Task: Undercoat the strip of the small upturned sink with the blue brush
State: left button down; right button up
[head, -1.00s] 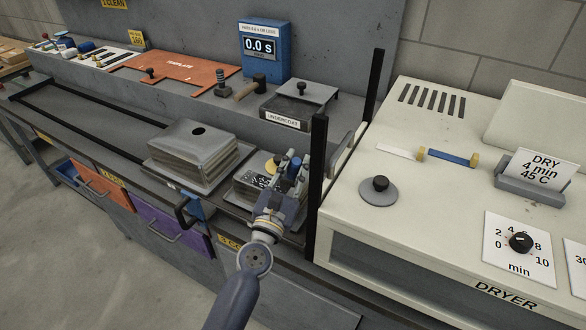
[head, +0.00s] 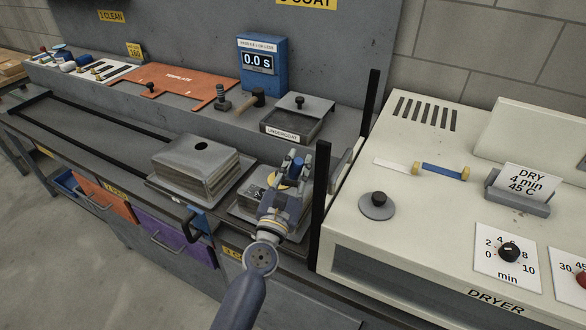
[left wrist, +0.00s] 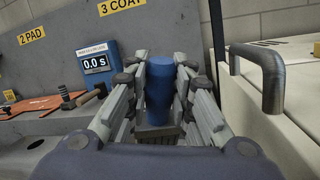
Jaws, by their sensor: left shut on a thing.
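My left gripper (head: 294,166) is shut on the blue brush (head: 296,169), whose thick blue handle (left wrist: 160,88) stands between the fingers in the left wrist view. The brush's lower end is mostly hidden; pale bristle-like strands (left wrist: 158,131) show below the handle. The gripper is over the right end of the bench, in front of the black post. A small grey piece with a dark speckled patch (head: 256,192), likely the small upturned sink, lies below and is largely covered by my arm. I cannot tell whether the brush touches it. My right gripper is out of view.
A larger upturned sink (head: 194,168) stands left of my gripper. A black post (head: 322,205) and the cream dryer (head: 420,225) stand close on the right. A timer (head: 261,64) reads 0.0 s.

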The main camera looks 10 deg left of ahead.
pick_arm(q)
jog(key=shift+a+r, duration=0.1)
jog(key=shift+a, duration=0.05)
jog(key=w+a+r+p, duration=0.1)
jog(key=w+a+r, duration=0.25)
jog(key=a, duration=0.65)
notch_tip(320, 180, down, 5)
jog(key=b, duration=0.4)
jog(key=shift+s+d+r, duration=0.1)
jog(key=shift+r, duration=0.05)
